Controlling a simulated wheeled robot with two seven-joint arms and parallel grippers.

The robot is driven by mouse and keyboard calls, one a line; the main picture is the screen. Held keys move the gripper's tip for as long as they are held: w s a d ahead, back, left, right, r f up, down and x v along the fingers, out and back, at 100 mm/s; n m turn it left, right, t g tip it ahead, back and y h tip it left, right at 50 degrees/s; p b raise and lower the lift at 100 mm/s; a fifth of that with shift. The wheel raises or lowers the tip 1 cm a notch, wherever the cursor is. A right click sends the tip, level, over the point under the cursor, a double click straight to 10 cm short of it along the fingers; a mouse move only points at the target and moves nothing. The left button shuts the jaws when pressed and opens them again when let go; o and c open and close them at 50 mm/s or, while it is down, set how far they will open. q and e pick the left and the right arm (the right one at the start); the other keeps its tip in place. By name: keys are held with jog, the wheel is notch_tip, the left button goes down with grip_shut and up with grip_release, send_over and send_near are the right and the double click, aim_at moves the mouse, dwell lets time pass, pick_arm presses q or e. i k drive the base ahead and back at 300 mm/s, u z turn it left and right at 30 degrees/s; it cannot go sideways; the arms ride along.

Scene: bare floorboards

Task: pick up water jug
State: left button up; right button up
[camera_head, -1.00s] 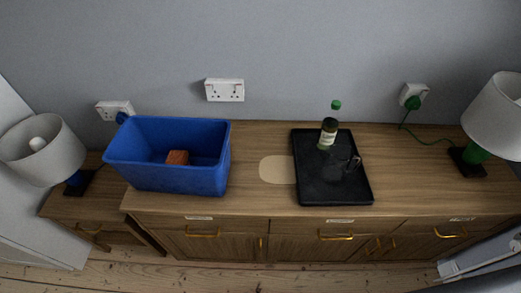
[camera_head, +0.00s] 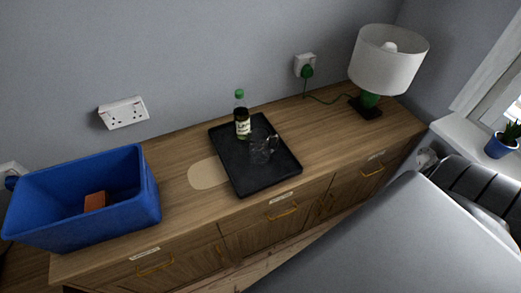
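A clear glass jug (camera_head: 262,150), seemingly the water jug, stands on the black tray (camera_head: 267,184) on top of the wooden sideboard. It is see-through, so its outline and contents are hard to make out. A bottle with a green cap (camera_head: 242,116) and a dark lower part stands behind it and slightly left, on the same tray. Neither of my grippers is in view.
A blue bin (camera_head: 84,224) holding an orange-brown block (camera_head: 95,201) is at the left. A lamp (camera_head: 388,58) stands at the right end. A pale oval mat (camera_head: 207,174) lies left of the tray. A large grey surface blocks the lower right.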

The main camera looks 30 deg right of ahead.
aim_at(258, 138)
jog(key=u, duration=0.2)
jog(key=k, duration=0.5)
jog(key=u, duration=0.55)
jog(key=k, duration=0.8)
jog(key=z, duration=0.25)
jog(key=i, duration=0.75)
jog(key=z, duration=0.1)
